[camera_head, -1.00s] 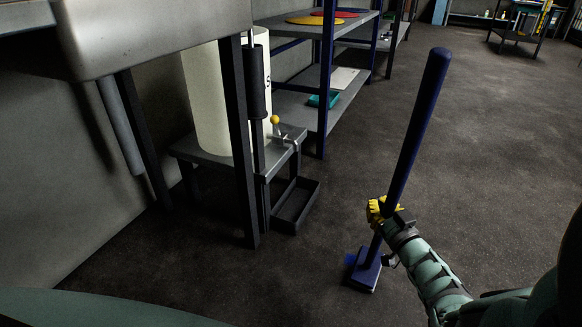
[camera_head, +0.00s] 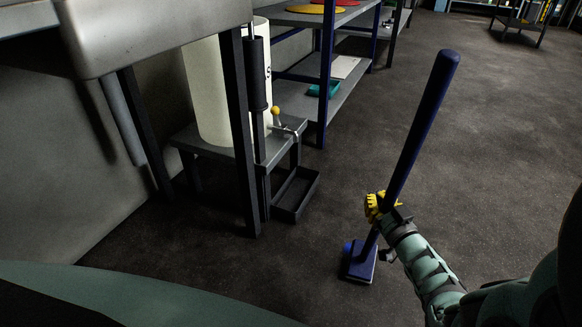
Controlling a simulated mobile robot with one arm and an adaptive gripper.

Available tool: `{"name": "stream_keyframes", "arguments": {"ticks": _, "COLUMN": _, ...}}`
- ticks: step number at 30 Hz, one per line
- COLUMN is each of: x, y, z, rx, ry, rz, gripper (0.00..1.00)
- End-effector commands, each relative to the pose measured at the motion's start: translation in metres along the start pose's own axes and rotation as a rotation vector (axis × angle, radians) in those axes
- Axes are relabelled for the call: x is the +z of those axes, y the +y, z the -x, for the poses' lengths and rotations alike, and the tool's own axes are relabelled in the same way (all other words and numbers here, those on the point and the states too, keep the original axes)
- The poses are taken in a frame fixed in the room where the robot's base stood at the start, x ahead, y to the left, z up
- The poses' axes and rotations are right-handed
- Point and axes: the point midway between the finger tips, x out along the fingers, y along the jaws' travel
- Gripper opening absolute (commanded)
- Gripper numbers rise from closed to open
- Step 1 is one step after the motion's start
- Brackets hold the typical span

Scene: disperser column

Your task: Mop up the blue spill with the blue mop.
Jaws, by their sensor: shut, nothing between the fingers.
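The blue mop (camera_head: 418,134) stands tilted, its long handle leaning to the upper right. Its flat blue head (camera_head: 359,266) is low on the dark floor. A small brighter blue patch of the spill (camera_head: 347,247) shows at the head's upper left edge; whatever lies under the head is hidden. My gripper (camera_head: 376,206), with yellow fingers, is shut at the lower part of the handle, with nothing between its fingers. The handle passes right beside the fingers, and the exact contact is hidden.
A white column (camera_head: 205,95) stands on a small grey stand (camera_head: 208,148) at left, with a yellow-knobbed tap (camera_head: 276,111) above a black tray (camera_head: 295,194). A blue-framed shelf (camera_head: 326,75) stands behind. Floor to the right is clear.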

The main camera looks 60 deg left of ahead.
Motion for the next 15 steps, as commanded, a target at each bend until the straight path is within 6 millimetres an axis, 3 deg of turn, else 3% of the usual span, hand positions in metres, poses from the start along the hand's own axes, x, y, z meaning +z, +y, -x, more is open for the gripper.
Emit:
{"name": "stream_keyframes", "arguments": {"ticks": 1, "x": -0.009, "y": 0.001, "z": -0.001, "rx": 0.001, "ry": 0.003, "rz": 0.000, "gripper": 0.00}}
{"name": "stream_keyframes", "arguments": {"ticks": 15, "x": -0.037, "y": 0.001, "z": -0.003, "rx": 0.001, "ry": 0.002, "rz": 0.001, "gripper": 0.00}}
